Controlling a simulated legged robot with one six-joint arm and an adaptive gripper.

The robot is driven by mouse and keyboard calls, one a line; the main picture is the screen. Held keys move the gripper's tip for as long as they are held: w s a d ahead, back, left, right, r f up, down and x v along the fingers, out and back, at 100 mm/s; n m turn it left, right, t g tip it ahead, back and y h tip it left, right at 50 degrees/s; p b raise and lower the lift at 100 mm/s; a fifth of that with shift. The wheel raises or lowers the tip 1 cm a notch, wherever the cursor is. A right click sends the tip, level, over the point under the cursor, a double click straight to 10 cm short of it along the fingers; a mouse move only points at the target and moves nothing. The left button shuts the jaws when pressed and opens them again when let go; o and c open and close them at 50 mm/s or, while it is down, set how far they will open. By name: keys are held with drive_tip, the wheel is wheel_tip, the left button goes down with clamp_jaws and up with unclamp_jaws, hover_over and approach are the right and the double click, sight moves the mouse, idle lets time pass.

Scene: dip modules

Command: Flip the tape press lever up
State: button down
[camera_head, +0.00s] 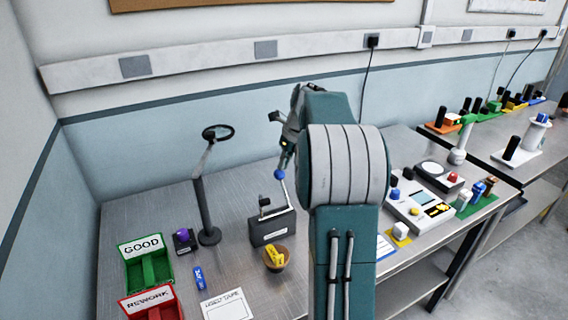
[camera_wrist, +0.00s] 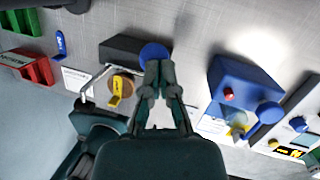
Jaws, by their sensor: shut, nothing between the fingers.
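The tape press is a dark grey box (camera_head: 272,228) on the metal bench, left of my arm in the head view. A thin metal lever (camera_head: 287,192) rises steeply from its right end to a blue ball knob (camera_head: 279,174). In the wrist view the dark box (camera_wrist: 118,48) is at upper left, with the blue knob (camera_wrist: 153,52) beside it, partly behind my fingertips. My gripper (camera_head: 284,160) is shut and empty, pointing down just above the knob. Its closed fingertips also show in the wrist view (camera_wrist: 159,70). I cannot tell whether they touch the knob.
A lamp on a dark post (camera_head: 207,205) is to the left. A blue device (camera_wrist: 235,85) with a red button stands right of my gripper. Green (camera_head: 148,267) and red bins are at front left.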

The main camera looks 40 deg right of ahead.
drive_tip(key=v, duration=1.1)
drive_tip(key=shift+r, duration=0.4)
drive_tip(key=shift+s+d, duration=0.1)
drive_tip(key=shift+s, duration=0.05)
